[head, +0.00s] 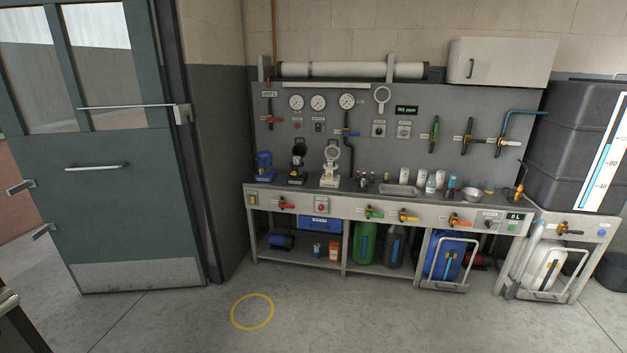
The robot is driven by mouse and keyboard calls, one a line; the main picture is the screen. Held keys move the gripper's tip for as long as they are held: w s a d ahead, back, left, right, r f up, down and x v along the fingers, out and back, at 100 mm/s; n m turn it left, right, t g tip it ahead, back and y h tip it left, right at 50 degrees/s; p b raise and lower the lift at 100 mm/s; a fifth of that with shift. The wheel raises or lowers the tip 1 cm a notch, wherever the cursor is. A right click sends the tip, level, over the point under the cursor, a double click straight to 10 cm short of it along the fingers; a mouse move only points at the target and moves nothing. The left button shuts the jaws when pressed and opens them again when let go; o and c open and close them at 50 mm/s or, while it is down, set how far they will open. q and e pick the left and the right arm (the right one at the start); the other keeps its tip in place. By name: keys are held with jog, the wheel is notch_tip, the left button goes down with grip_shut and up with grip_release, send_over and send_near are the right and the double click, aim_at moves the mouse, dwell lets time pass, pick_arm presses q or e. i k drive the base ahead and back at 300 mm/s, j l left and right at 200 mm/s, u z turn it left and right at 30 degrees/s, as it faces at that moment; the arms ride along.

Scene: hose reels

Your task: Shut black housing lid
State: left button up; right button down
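The black housing (297,174) stands on the bench top, left of the middle. It looks small from here. Its lid (299,147) appears raised above the body, so the housing looks open. A blue housing (264,166) stands to its left and a white housing (331,175) with a raised round lid stands to its right. Neither of my grippers is in view.
The grey workbench (390,210) stands along the back wall, with gauges and valves above. Bare floor with a yellow ring (252,312) lies in front. A green door (110,180) is at the left. A dark tank (570,140) is at the right.

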aim_at(299, 149)
jog(key=i+u, duration=0.2)
jog(key=i, duration=0.6)
jog(key=i+l+u, duration=0.1)
jog(key=i+u, duration=0.25)
jog(key=i, duration=0.55)
jog(key=i+j, duration=0.1)
jog(key=i, duration=0.85)
jog(key=i+j+z, duration=0.2)
jog(key=i, duration=0.15)
jog(key=i+j+z, duration=0.15)
jog(key=i, duration=0.25)
